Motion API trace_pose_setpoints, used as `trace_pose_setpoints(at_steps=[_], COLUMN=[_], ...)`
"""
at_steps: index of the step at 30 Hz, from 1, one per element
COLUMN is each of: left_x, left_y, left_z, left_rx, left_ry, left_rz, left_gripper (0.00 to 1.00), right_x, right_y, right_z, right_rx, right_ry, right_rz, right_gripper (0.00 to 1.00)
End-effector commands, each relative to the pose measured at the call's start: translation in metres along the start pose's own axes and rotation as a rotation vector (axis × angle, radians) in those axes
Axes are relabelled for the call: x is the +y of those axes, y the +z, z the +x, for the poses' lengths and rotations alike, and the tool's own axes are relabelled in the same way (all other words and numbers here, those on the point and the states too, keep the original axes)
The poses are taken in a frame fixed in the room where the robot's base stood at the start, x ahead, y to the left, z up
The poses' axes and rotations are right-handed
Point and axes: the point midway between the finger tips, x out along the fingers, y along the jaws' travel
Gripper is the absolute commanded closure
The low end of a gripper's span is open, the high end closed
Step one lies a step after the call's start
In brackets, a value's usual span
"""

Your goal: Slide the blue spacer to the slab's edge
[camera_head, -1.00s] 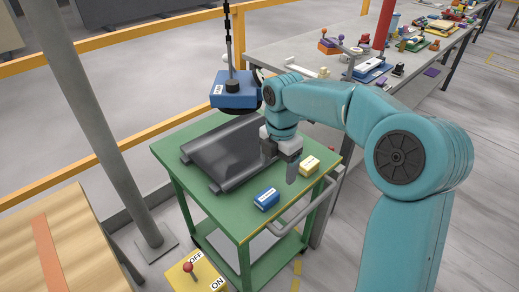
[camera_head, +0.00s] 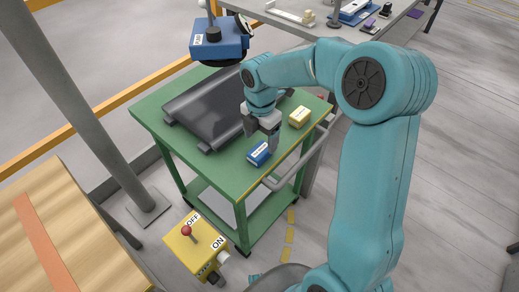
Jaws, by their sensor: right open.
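The blue spacer (camera_head: 259,153), a small block with a white label, lies on the green cart top near its front edge. It sits just in front of the dark grey slab (camera_head: 205,105), apart from it. My right gripper (camera_head: 264,134) points down over the cart, open and empty, just behind and to the right of the spacer. One finger appears close beside the spacer; I cannot tell whether they touch. The gripper and forearm hide the slab's right end. My left gripper is not in view.
A yellow block (camera_head: 299,117) lies right of the gripper on the green cart (camera_head: 222,172). A blue lifting device (camera_head: 219,40) hangs behind the slab. A yellow switch box (camera_head: 196,244) stands in front. A rail (camera_head: 290,160) runs along the cart's right side.

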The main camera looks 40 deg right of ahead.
Motion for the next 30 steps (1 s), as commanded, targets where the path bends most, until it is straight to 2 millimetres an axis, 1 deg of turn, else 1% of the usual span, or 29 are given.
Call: trace_pose_setpoints(at_steps=[1,3,6,9,14,22,23,24,26,27,30], left_x=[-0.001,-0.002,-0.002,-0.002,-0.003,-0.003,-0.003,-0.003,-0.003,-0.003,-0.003], left_y=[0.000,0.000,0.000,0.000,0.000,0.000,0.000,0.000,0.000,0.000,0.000], left_z=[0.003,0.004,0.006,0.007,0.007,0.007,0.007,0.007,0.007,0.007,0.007], left_rx=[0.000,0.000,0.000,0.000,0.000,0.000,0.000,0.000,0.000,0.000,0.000], left_ry=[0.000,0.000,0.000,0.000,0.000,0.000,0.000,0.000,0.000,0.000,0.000], left_rz=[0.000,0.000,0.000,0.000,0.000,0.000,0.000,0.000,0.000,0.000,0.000], left_gripper=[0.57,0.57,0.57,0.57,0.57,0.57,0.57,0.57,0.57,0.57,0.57], right_x=[-0.001,0.000,0.001,0.002,0.003,0.004,0.004,0.004,0.004,0.004,0.004], right_y=[0.000,0.000,0.000,0.000,0.000,0.000,0.000,0.000,0.000,0.000,0.000], right_z=[0.013,0.027,0.043,0.054,0.063,0.064,0.064,0.064,0.064,0.064,0.064], right_rx=[0.002,0.002,0.002,0.001,0.001,0.001,0.001,0.001,0.001,0.001,0.001], right_ry=[-0.004,-0.004,-0.003,-0.002,-0.001,0.000,0.000,0.000,0.000,0.000,0.000], right_rz=[-0.001,0.000,0.001,0.000,0.000,0.000,0.000,0.000,0.000,0.000,0.000], right_gripper=[0.22,0.22,0.22,0.22,0.22,0.22,0.32,0.45,0.65,0.78,0.79])
